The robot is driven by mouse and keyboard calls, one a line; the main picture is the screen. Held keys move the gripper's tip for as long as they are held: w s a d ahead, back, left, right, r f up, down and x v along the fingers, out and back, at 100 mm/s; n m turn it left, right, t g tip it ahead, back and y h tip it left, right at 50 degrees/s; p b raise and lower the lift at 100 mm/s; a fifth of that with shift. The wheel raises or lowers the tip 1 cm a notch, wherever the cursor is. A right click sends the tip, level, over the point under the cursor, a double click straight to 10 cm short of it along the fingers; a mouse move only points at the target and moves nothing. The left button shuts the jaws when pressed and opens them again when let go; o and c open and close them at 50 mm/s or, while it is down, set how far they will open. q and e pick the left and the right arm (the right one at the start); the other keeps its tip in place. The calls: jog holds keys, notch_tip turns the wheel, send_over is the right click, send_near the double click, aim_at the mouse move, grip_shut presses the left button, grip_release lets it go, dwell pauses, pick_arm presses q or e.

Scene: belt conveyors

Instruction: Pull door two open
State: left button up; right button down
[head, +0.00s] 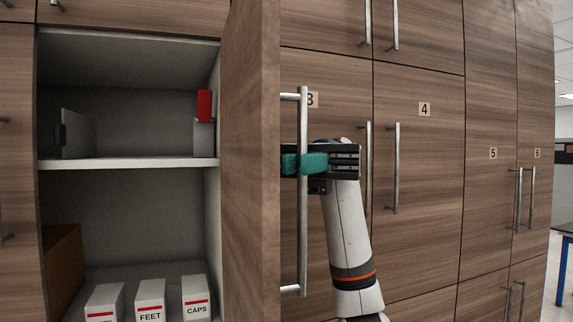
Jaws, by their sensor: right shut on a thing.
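A wooden cabinet door (251,150), which I take to be door two, stands swung open, nearly edge-on to me. Its number is not visible. Its metal bar handle (303,230) stands out to the right from the outer face. My right gripper (302,163) has its teal fingertips shut on the handle's upright bar, a little above its middle. My right arm reaches up to it from below. My left gripper is not in view.
The open compartment has a white shelf (125,163) with a red item (204,105) and a grey panel (76,134). Several labelled white boxes (150,302) stand below. Closed doors three (335,100), four (425,170), five (490,110) and six (536,110) line the right.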

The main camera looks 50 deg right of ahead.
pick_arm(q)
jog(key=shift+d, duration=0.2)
pick_arm(e)
jog(key=shift+s+d, duration=0.3)
jog(key=shift+d, duration=0.3)
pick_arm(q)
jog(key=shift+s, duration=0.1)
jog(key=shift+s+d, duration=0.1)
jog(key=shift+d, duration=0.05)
pick_arm(e)
jog(key=c, duration=1.5)
grip_release()
jog(key=shift+c, duration=0.2)
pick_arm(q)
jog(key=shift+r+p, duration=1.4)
pick_arm(e)
jog(key=v, duration=1.2)
